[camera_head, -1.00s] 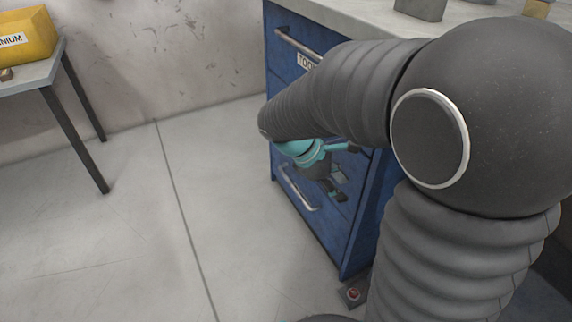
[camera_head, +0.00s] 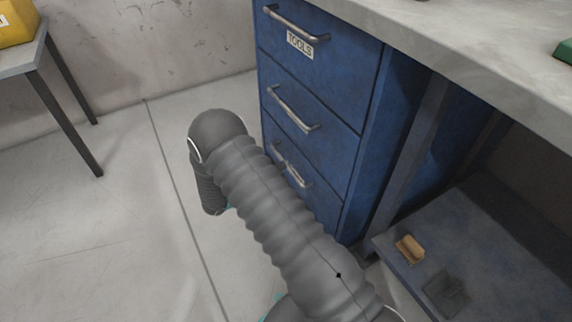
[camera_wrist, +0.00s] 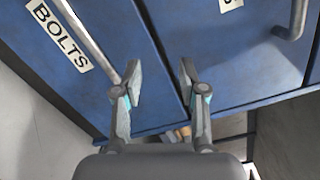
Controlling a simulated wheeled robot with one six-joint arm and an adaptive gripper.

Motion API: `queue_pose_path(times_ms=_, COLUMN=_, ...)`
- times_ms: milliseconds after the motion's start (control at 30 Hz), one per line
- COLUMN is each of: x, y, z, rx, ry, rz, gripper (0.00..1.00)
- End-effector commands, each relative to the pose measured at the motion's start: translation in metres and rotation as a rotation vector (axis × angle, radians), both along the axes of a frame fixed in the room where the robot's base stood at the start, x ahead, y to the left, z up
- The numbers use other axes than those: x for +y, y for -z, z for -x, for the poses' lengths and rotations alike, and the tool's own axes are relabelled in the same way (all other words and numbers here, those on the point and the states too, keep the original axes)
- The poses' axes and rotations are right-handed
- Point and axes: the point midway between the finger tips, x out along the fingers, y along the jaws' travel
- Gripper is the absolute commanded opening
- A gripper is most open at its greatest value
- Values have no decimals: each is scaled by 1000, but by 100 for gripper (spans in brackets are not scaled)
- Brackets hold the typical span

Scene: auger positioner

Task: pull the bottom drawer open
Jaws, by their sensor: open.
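The bottom drawer (camera_wrist: 100,92) is a blue front with a BOLTS label (camera_wrist: 58,35) and a metal bar handle (camera_wrist: 92,42) in the wrist view. In the head view it is the lowest front of the cabinet, and its handle (camera_head: 293,173) shows just right of my arm. My gripper (camera_wrist: 161,82) is open, with nothing between its fingers. The left finger overlaps the near end of the BOLTS handle; I cannot tell whether they touch. The gap between the fingers lies beside the handle, over the blue front and the seam. In the head view my arm hides most of the gripper.
The blue cabinet (camera_head: 378,150) has two other drawers above, the top one labelled TOOLS (camera_head: 299,44). A grey worktop (camera_head: 450,50) overhangs it. A low shelf (camera_head: 480,245) on the right holds a brown block (camera_head: 409,248). Open floor (camera_head: 110,220) lies left, beside a small table (camera_head: 25,60).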

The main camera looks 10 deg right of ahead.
Motion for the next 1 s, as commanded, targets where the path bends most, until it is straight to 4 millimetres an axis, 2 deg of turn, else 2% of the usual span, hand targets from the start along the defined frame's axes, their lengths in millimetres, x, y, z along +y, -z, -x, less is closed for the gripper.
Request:
queue_pose_path(times_ms=33, x=9, y=20, z=-1, rx=56, ry=-47, rz=58, gripper=41)
queue_pose_path(times_ms=200, x=35, y=68, z=-4, rx=195, ry=-179, rz=229, gripper=41)
queue_pose_path(times_ms=400, x=53, y=101, z=-1, rx=276, ry=-263, rz=345, gripper=41)
queue_pose_path(times_ms=533, x=54, y=106, z=-2, rx=291, ry=-279, rz=369, gripper=41)
queue_pose_path(times_ms=667, x=44, y=104, z=-10, rx=293, ry=-276, rz=370, gripper=41)
queue_pose_path(times_ms=1000, x=-2, y=93, z=-49, rx=291, ry=-274, rz=367, gripper=41)
